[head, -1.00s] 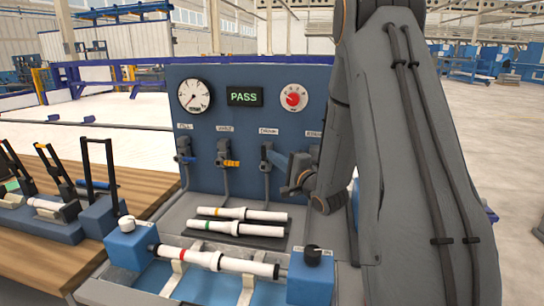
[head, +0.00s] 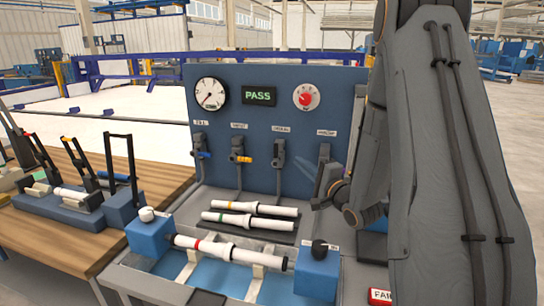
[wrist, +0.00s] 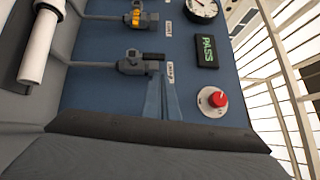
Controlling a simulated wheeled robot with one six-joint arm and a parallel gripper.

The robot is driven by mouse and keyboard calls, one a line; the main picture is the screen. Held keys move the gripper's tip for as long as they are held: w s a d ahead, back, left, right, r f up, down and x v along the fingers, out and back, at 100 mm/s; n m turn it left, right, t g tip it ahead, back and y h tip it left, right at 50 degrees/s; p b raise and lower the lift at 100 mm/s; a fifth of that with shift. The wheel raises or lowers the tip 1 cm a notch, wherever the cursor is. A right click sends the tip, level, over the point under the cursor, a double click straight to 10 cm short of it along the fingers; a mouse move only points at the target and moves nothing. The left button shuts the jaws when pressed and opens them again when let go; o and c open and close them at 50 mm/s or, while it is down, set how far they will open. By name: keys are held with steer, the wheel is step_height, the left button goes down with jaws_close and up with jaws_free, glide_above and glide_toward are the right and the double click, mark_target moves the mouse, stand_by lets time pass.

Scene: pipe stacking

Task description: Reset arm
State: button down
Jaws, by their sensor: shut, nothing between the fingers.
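My gripper (head: 320,182) is shut and empty, in front of the blue test panel (head: 268,150) near its rightmost valve (head: 324,155). In the wrist view my narrow blue fingers (wrist: 160,92) are together, with the panel behind them. A white pipe with a red band (head: 228,250) lies across the blue trough between two blue end blocks. Two more white pipes, one with an orange band (head: 254,207) and one with a green band (head: 248,220), lie side by side on a dark rack behind it.
The panel carries a gauge (head: 211,94), a green PASS display (head: 259,96) and a red knob (head: 306,96). Several valves stick out below them. A wooden bench (head: 60,240) with black-handled clamps stands at the left. A red FAIL label (head: 380,297) shows at the lower right.

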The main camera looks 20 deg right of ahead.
steer(key=s+a+f+n+g+h, duration=0.4)
steer(key=s+a+f+n+g, duration=0.1)
steer(key=s+f+n+g, duration=0.3)
steer(key=s+a+n+g, duration=0.4)
steer(key=s, duration=0.6)
steer(key=s+a+n+g, duration=0.4)
steer(key=s+a+g, duration=0.1)
steer(key=s, duration=0.5)
steer(key=shift+f, duration=0.25)
steer(key=shift+s, duration=0.1)
